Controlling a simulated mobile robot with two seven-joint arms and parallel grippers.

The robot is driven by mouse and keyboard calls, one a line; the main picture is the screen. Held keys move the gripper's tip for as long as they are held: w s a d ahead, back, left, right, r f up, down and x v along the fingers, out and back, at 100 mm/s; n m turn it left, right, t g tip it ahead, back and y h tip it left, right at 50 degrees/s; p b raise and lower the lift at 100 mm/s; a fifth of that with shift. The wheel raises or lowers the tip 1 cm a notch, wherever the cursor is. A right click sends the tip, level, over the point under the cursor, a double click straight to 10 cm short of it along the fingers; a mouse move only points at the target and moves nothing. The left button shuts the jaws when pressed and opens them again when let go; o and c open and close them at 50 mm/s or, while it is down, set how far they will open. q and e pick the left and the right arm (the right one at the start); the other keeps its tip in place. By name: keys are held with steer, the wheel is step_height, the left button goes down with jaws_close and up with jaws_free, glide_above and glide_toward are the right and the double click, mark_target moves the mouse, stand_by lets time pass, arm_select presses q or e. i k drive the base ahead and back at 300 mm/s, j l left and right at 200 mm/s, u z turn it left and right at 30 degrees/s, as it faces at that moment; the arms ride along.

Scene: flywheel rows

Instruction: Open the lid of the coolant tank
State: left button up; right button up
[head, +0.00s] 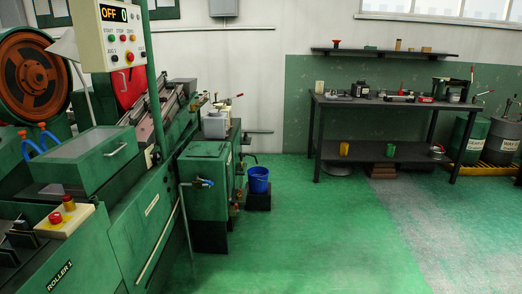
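A green box-shaped tank (208,190), which looks like the coolant tank, stands on the floor at the right side of the green machine. Its flat green top (205,149) appears to be a shut lid. A tap with a blue handle (203,182) sticks out of its front. I cannot read a label on it. Neither of my grippers shows in the head view.
The green machine (150,205) with a control box (108,35) fills the left. A blue bucket (258,180) stands right of the tank. A dark workbench (385,150) with tools and drums (470,135) are at the right. The green floor (310,235) in front is clear.

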mark_target(201, 148)
steer(key=i+l, duration=0.1)
steer(key=i, duration=2.25)
steer(key=j+u, duration=0.05)
steer(key=j, duration=0.1)
